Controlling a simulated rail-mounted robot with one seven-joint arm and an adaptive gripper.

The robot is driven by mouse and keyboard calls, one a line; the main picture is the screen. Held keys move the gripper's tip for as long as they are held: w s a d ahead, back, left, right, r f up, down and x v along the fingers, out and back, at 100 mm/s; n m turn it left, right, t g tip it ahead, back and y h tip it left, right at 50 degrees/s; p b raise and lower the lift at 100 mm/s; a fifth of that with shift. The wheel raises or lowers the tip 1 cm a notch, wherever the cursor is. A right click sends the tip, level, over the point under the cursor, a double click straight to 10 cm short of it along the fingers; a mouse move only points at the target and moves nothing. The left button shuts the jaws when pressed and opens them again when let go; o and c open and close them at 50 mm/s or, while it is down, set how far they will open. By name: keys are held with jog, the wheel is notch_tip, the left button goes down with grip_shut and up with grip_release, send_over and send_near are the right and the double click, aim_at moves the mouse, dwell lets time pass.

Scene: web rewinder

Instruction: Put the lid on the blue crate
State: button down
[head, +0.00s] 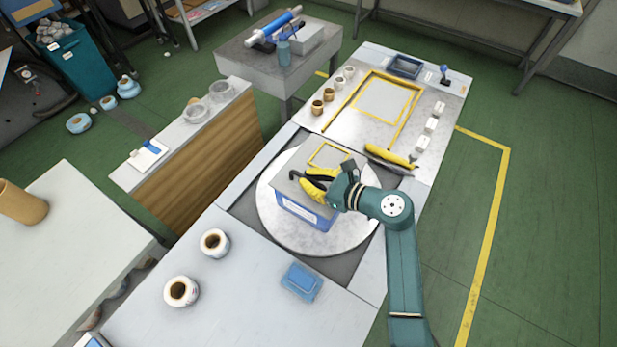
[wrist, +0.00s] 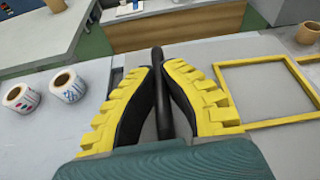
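The blue crate (head: 305,212) stands on the round pale turntable. A flat grey lid (head: 291,177) with a yellow square outline covers its top. I cannot tell whether the lid rests fully on the rim or sits slightly above it. My gripper (head: 316,181), with yellow-backed fingers, is over the lid. In the wrist view my gripper (wrist: 160,75) is closed around a dark upright bar (wrist: 157,65), which appears to be the lid's handle. The fingers and arm hide part of the lid and the crate's right side.
The turntable (head: 345,235) has bare room around the crate. Two label rolls (head: 214,243) (head: 181,291) and a blue block (head: 302,281) lie on the near table. A yellow-handled tool (head: 390,156), small cups (head: 328,95) and a blue tray (head: 405,67) are on the far table.

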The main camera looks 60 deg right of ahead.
jog(key=shift+f, duration=0.25)
jog(key=c, duration=1.2)
grip_release()
jog(key=shift+o, duration=0.2)
jog(key=v, duration=1.2)
